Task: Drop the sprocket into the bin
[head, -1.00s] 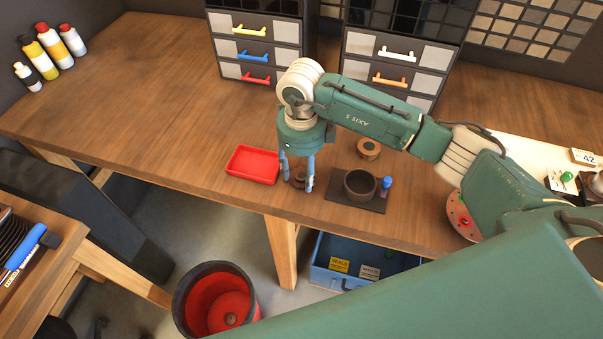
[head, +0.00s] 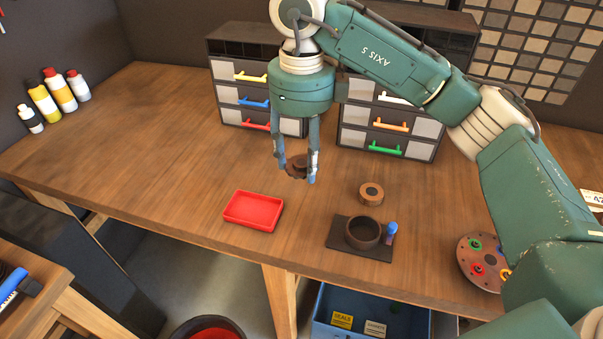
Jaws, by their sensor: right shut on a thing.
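My right gripper (head: 297,174) points down above the workbench, behind the red tray. Its blue-grey fingers are shut on the sprocket (head: 299,164), a small dark brown toothed disc that looks held clear of the bench top. The fingers hide parts of its edge. The bin (head: 207,320) is a dark round bucket with a red inside. It stands on the floor in front of the bench, and only its far rim shows at the bottom edge. My left gripper is not in view.
A red tray (head: 253,210) lies on the workbench (head: 150,150). A dark mat (head: 358,251) with a round cup (head: 363,232) is to its right, below a brown roll (head: 371,193). Drawer cabinets (head: 252,98) stand behind. A blue box (head: 330,300) sits below the bench.

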